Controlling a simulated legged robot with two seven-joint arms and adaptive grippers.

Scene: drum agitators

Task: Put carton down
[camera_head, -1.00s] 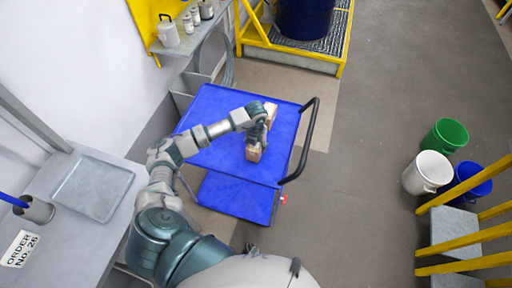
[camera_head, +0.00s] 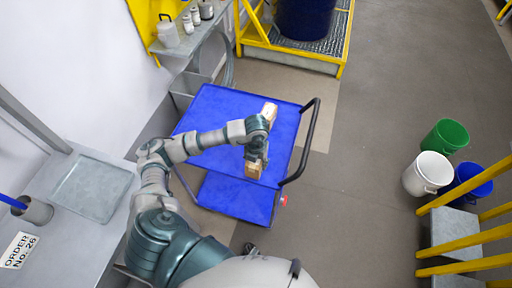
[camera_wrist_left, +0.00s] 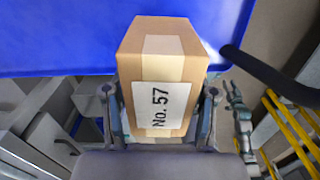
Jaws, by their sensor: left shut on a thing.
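The carton (camera_head: 254,168) is a tan box with paler tape and a white label reading "No. 57". My left gripper (camera_head: 258,142) is shut on it, and the gripper and wrist hide its middle in the head view. In the left wrist view the carton (camera_wrist_left: 165,65) sits between the two fingers (camera_wrist_left: 160,115). It is over the right part of the blue trolley's top deck (camera_head: 215,105); I cannot tell whether it touches the deck. What looks like my right gripper (camera_wrist_left: 236,98) shows small at the right of the left wrist view, its jaws unclear.
The trolley's black handle (camera_head: 305,142) rises along its right side. A grey bench with a metal tray (camera_head: 92,187) stands at the left. White, green and blue buckets (camera_head: 427,172) and yellow-railed steps (camera_head: 465,232) are at the right. The trolley's deck left of the carton is clear.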

